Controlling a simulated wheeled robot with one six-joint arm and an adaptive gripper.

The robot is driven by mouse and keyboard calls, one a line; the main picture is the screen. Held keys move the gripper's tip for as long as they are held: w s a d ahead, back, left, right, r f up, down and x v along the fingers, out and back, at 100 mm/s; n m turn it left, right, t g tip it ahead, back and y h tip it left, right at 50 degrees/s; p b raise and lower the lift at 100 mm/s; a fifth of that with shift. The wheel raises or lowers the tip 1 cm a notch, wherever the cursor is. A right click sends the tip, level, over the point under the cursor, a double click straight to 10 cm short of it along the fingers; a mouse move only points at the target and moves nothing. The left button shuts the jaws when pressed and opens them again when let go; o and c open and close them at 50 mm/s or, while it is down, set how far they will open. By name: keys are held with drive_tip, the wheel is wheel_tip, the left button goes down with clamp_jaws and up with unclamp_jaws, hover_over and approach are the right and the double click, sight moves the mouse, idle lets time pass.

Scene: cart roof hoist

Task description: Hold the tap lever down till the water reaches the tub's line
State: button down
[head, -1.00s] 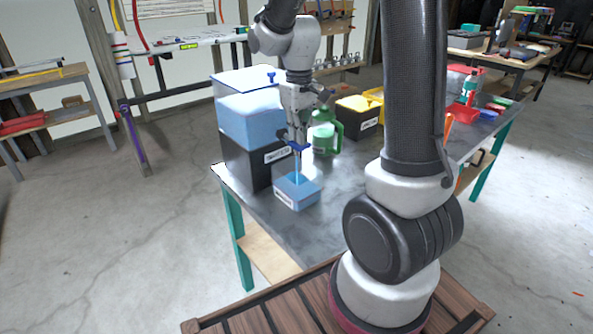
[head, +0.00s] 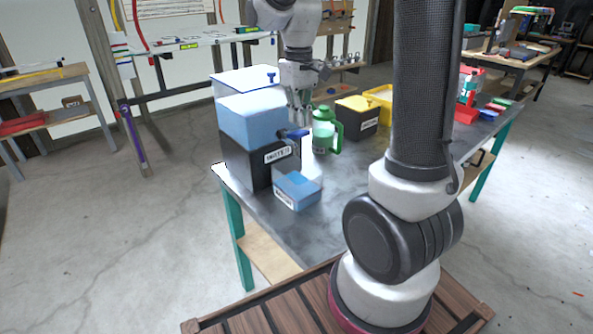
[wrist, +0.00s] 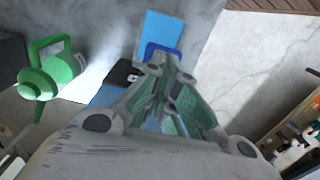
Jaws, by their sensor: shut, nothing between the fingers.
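The clear water tank (head: 250,122) with blue water stands on a black base at the table's left end. Its blue tap lever (head: 291,134) sits raised, above the tub; blue also shows by the fingertips in the wrist view (wrist: 158,48). The clear tub (head: 297,190) below holds blue water; I cannot make out its line. No stream shows between tap and tub. My gripper (head: 300,122) is shut and empty, pointing down just above the lever; I cannot tell whether it touches. Its fingers (wrist: 168,82) also fill the middle of the wrist view.
A green jug (head: 323,132) stands right of the tap, close to my gripper. A black bin (head: 357,117) with yellow contents is behind it. Red and other items lie toward the table's far right. The grey table top (head: 345,185) is clear right of the tub.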

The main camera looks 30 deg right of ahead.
wheel_tip(320, 180, up, 6)
idle(0.5)
idle(1.0)
drive_tip(key=s+d+r+m+t, duration=0.1)
drive_tip(key=s+t, duration=0.3)
drive_tip(key=s, duration=1.5)
drive_tip(key=shift+s+d+m, duration=0.3)
drive_tip(key=shift+s+m, duration=0.05)
drive_tip(key=shift+m, duration=0.25)
